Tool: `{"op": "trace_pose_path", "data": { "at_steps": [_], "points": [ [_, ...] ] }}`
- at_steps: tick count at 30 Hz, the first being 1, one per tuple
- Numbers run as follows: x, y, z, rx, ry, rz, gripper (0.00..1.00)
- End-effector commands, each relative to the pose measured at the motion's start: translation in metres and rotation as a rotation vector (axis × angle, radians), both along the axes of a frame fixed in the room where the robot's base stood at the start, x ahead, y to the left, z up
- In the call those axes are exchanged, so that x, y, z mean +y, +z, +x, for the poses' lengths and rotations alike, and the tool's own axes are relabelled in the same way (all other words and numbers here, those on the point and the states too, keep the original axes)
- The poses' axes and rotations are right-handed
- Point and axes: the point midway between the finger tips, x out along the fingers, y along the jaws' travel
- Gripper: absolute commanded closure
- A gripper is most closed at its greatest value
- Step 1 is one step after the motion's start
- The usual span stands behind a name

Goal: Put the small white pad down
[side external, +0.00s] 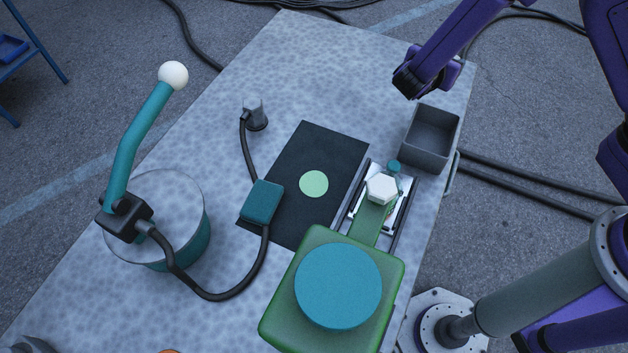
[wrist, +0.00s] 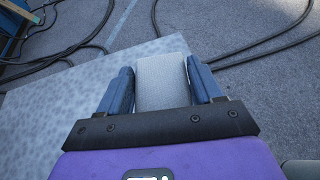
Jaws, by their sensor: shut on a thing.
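The small white pad (wrist: 162,82) shows in the wrist view between the two blue fingers of my gripper (wrist: 160,76). The fingers are shut on its two sides, and its far end sticks out past the fingertips. In the side external view my gripper (side external: 406,84) is above the far right part of the table (side external: 310,60), near the grey bin. The pad cannot be made out in that view. The gripper's height above the table is hard to tell.
An open grey bin (side external: 432,136) stands at the right edge. A black mat (side external: 325,150) bears a green disc (side external: 314,183). A teal box (side external: 262,202) on a cable overlaps its left edge. The table's far part is bare.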

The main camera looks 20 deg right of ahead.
Motion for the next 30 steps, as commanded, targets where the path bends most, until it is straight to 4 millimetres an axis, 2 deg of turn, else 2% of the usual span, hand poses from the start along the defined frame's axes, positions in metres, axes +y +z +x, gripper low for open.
{"op": "trace_pose_path", "data": {
  "at_steps": [1, 7, 12, 15, 19, 23, 30],
  "points": [
    [-0.016, 0.001, -0.004, -0.001, -0.037, -0.001, 0.65],
    [-0.068, 0.001, -0.023, -0.002, -0.276, 0.000, 0.65],
    [-0.091, -0.003, -0.037, -0.002, -0.546, 0.001, 0.65],
    [-0.095, -0.007, -0.046, 0.000, -0.733, 0.000, 0.65],
    [-0.091, -0.014, -0.059, 0.001, -1.011, 0.000, 0.65],
    [-0.075, -0.023, -0.071, 0.000, -1.291, -0.001, 0.65],
    [-0.022, -0.034, -0.083, 0.000, -1.764, -0.002, 0.65]
  ]
}}
